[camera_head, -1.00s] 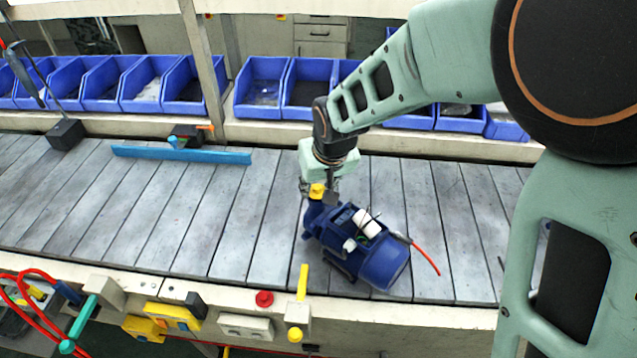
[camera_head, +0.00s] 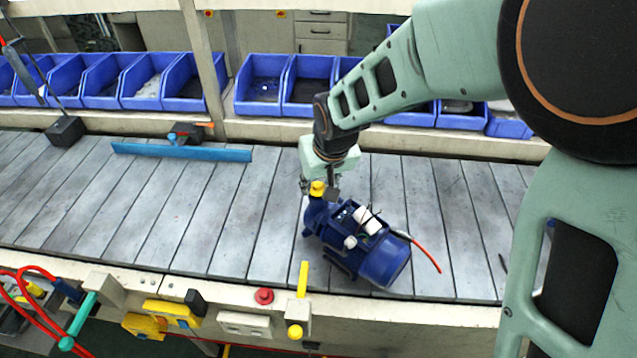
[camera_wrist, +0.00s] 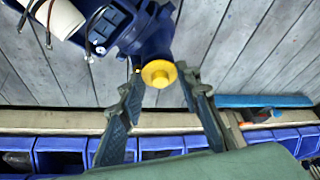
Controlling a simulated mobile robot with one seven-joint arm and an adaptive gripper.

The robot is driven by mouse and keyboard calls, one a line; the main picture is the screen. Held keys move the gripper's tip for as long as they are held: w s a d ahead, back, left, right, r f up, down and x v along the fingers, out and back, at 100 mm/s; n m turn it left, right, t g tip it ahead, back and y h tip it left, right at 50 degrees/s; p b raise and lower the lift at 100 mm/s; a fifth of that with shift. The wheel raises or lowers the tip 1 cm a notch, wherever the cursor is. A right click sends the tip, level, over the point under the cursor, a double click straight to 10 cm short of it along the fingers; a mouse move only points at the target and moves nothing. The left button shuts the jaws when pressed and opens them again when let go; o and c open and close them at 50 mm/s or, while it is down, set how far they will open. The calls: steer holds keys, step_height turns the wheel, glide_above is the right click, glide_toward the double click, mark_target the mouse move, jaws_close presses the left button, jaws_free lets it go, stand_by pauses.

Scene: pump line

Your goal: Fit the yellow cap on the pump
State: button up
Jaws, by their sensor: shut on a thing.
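The blue pump (camera_head: 383,262) lies on the slatted conveyor in the middle of the head view, its motor end toward the lower right. Its near end also shows in the wrist view (camera_wrist: 150,38). The yellow cap (camera_head: 317,188) is at the pump's upward port, at the pump's left end. In the wrist view the cap (camera_wrist: 158,74) lies between my fingertips, in line with the port. My gripper (camera_wrist: 158,82) is shut on the cap. I cannot tell whether the cap is fully seated or just touching the port.
A blue bar (camera_head: 182,152) lies on the conveyor (camera_head: 130,205) to the left. Blue bins (camera_head: 262,85) line the back. A red cable (camera_head: 427,257) trails right from the pump. A yellow lever (camera_head: 303,279) and a red button (camera_head: 264,296) are on the front rail.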

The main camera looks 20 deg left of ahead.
steer(key=shift+f+b, duration=0.5)
stand_by(0.5)
steer(key=o, duration=0.8)
steer(key=shift+r, duration=0.1)
steer(key=p+v, duration=0.3)
steer(key=v, duration=0.3)
stand_by(0.3)
steer(key=v, duration=0.7)
steer(key=shift+r, duration=0.3)
